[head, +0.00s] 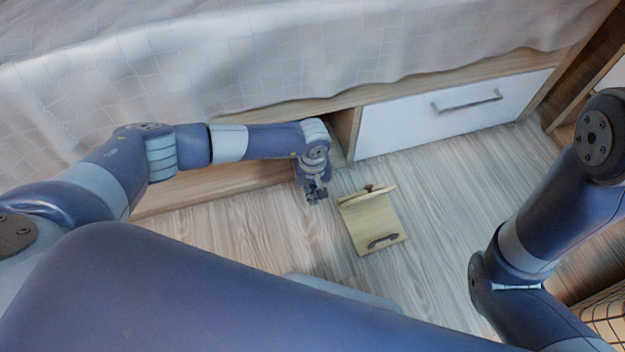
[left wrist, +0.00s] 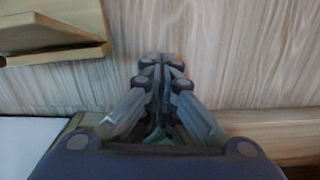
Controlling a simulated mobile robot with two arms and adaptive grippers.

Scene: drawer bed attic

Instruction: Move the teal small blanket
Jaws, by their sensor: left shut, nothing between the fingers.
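My left gripper (head: 317,194) hangs over the wooden floor in front of the bed base, just left of a small wooden box. In the left wrist view, its fingers (left wrist: 164,62) are closed together with nothing between them, pointing down at the bare floor. No teal small blanket shows in either view. My right arm comes in at the right of the head view, but its gripper is out of the frame.
The wooden box (head: 372,222) with a dark handle lies on the floor; its edge shows in the left wrist view (left wrist: 50,30). The bed base has a white drawer (head: 450,112) beside an open compartment (head: 343,133). A pale bedspread (head: 300,55) hangs above. Floor around the box is clear.

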